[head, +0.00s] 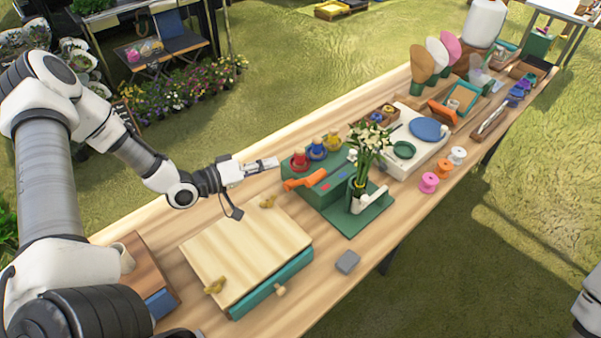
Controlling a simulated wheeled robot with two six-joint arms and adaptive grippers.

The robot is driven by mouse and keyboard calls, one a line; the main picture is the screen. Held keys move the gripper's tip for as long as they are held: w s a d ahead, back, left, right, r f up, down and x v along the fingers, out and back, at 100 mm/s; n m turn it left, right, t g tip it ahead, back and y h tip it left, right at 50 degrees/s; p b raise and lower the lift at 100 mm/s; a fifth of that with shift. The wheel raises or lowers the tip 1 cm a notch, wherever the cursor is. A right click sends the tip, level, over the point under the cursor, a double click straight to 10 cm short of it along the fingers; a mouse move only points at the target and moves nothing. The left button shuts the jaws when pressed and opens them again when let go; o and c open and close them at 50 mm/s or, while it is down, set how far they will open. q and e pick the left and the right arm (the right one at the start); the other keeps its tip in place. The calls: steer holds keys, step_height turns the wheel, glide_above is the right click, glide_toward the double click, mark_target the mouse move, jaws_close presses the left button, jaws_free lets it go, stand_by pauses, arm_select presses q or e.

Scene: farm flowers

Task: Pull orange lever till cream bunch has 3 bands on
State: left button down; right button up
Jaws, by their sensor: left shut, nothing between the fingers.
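The orange lever (304,180) sticks out to the left from the front of a green machine (318,192). The cream bunch (370,152) of flowers with green stems stands upright at the machine's right side, above its green base plate (357,218). A yellow band (359,183) seems to be around the stems; the exact number of bands is too small to tell. My left gripper (268,164) is shut and empty, a little to the left of and behind the lever, apart from it. My right gripper is out of view.
Red (299,160), blue (317,149) and yellow (333,141) spools stand on the machine's back. A wooden box with a teal drawer (270,285) stands in front to the left. A grey block (347,262) lies near the table's front edge. Pink, orange and white spools (429,183) stand to the right.

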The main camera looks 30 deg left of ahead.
arm_select(q)
steer(key=w+d+f+p, duration=0.1)
steer(key=w+d+f, duration=0.1)
steer(key=w+d, duration=0.2)
steer(key=d, duration=0.3)
steer(key=shift+f, duration=0.35)
steer(key=shift+w+d+f, duration=0.1)
steer(key=shift+f, duration=0.05)
steer(key=shift+s+d+f+m+b, duration=0.25)
steer(key=shift+d+f+m+b, duration=0.3)
steer(key=shift+d+b, duration=0.15)
steer(key=s+d+f+b, duration=0.1)
steer(key=d+f+b, duration=0.3)
steer(key=b, duration=0.3)
steer(key=shift+s+d+f, duration=0.3)
steer(key=shift+f, duration=0.3)
